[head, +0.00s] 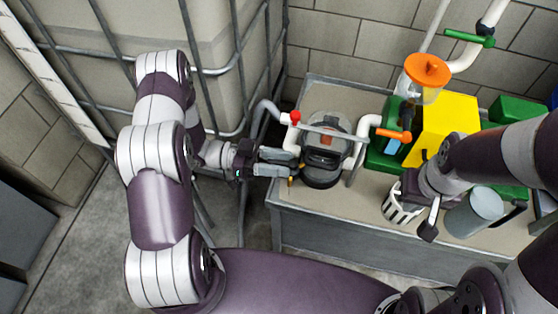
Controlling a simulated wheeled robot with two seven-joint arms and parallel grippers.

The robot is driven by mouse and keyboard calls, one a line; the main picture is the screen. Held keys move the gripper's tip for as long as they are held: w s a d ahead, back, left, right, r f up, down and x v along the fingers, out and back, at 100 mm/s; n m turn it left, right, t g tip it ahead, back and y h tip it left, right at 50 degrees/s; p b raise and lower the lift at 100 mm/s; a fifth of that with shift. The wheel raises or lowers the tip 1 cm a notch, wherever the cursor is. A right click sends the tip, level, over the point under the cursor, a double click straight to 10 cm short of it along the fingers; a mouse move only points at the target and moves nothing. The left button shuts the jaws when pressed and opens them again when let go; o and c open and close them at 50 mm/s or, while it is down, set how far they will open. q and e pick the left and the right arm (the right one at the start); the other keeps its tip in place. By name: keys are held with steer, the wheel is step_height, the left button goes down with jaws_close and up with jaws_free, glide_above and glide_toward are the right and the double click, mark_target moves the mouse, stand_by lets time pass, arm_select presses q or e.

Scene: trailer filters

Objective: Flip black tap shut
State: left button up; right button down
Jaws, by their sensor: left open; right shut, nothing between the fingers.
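No black tap can be picked out for certain. Dark parts show on the round black unit (321,178) at the bench's left end and below the orange-topped clear canister (424,74). My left gripper (292,164) is open, its fingers pointing right at the left side of the black unit. Whether it touches anything there cannot be told, and its fingers hide part of that side. My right gripper (429,227) is shut and empty, pointing down between a white slotted basket and a grey cylinder.
A red tap (295,117), an orange handle (394,135) and a green handle (469,38) sit on white pipes. A yellow box (446,112), the white basket (397,211) and grey cylinder (474,213) crowd the bench (300,194). A caged tank (227,35) stands behind my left arm.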

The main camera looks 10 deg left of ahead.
arm_select(q)
jaws_close()
steer(key=shift+w+m+g, duration=0.2)
steer(key=shift+m+g, duration=0.6)
steer(key=shift+g, duration=0.3)
jaws_free()
steer(key=a, duration=1.2)
steer(key=shift+w+a, duration=0.3)
steer(key=shift+a, duration=0.1)
